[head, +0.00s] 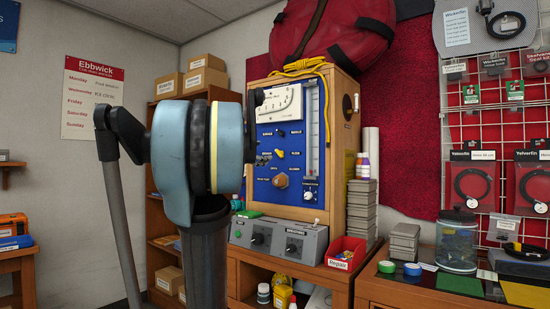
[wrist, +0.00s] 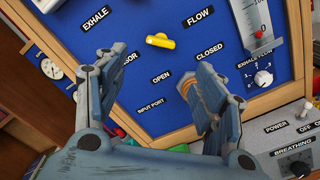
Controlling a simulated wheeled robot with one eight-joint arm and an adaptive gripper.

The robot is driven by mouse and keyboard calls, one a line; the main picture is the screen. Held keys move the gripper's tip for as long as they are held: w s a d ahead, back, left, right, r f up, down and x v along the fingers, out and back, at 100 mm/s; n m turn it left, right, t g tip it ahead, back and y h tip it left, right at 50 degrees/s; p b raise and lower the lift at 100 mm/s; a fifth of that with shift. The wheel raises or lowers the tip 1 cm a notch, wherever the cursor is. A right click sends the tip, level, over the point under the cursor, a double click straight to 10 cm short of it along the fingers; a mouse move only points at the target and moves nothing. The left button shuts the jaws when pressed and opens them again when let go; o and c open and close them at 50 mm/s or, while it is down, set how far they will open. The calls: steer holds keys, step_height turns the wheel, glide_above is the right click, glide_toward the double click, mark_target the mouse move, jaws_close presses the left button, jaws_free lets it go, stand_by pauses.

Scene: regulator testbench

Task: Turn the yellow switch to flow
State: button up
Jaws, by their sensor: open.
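The yellow switch (wrist: 160,41) is a small lever on the blue panel (wrist: 150,100), lying nearly level in the wrist view. It sits below and between the EXHALE label (wrist: 95,19) and the FLOW label (wrist: 200,17), above the OPEN label. In the head view, the yellow switch (head: 280,153) is a small spot mid-panel. My gripper (wrist: 155,62) is open and empty in front of the panel. Its fingers are spread wide, with the switch showing beyond and between the tips, apart from both. In the head view my arm hides most of the gripper.
An exhale flow knob (wrist: 264,78) is at the panel's lower right. A red bin (head: 346,252) stands right of the boxes. A yellow cord (head: 304,66) hangs over the cabinet top.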

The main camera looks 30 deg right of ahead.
mark_target(279, 154)
steer(key=x, duration=1.2)
steer(key=shift+d, duration=0.2)
steer(key=shift+w, duration=0.1)
steer(key=c, duration=1.1)
